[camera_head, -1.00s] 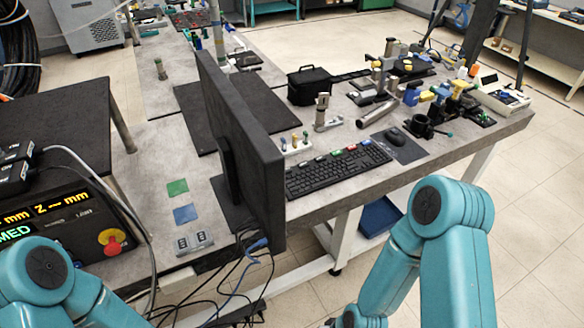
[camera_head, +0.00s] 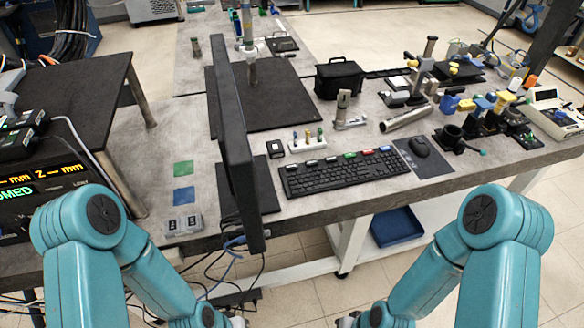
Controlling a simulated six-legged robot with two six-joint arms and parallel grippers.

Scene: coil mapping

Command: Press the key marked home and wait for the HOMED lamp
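A black keyboard (camera_head: 340,178) lies on the grey bench, right of a monitor (camera_head: 238,150) seen nearly edge-on. Its top row has white, green and red caps; no key lettering is legible, so I cannot pick out a key marked home. A control box (camera_head: 62,190) at the left edge has amber figures ending in "mm" and a green lit text (camera_head: 16,192) reading "OMED", its start cut off by the frame. My two teal arms rise at the lower left and lower right, in front of the bench.
A mouse (camera_head: 419,147) on a dark pad lies right of the keyboard. A small holder with coloured pegs (camera_head: 307,142) stands behind it, close to the monitor. Clamps and fixtures crowd the right of the bench (camera_head: 330,215). Loose cables hang below the monitor. A blue tray (camera_head: 397,227) is underneath.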

